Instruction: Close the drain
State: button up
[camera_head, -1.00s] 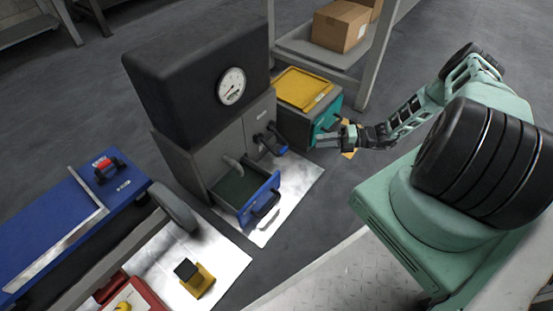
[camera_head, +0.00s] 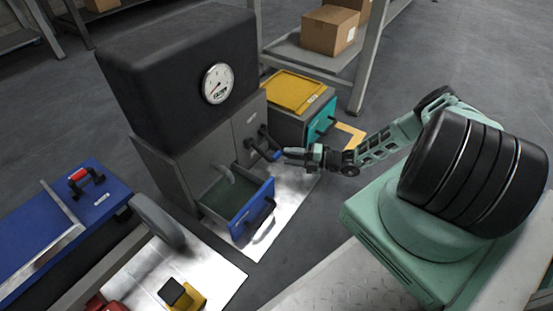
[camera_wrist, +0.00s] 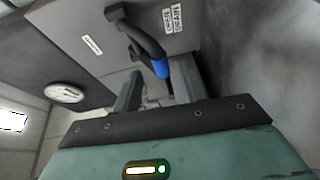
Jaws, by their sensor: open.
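The drain handle (camera_head: 262,146) is a dark lever with a blue end on the front of the grey cabinet, right of the open drawer. In the wrist view the drain handle (camera_wrist: 140,36) slants down to its blue tip, beside an upside-down label (camera_wrist: 172,18) that reads DRAIN. My gripper (camera_head: 289,153) is open and empty, just right of the blue tip. In the wrist view the blue tip appears between the spread fingers of my gripper (camera_wrist: 157,90). I cannot tell whether they touch it.
A blue-fronted drawer (camera_head: 254,212) stands pulled out below and left of the handle. A black-topped unit with a gauge (camera_head: 217,83) sits above.

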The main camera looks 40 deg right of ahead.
aim_at(280, 155)
jog(key=b+x, duration=0.1)
jog(key=x, duration=0.4)
jog(key=shift+w+a+b, duration=0.2)
jog(key=shift+a+b, duration=0.05)
jog(key=shift+b, duration=0.15)
grip_shut()
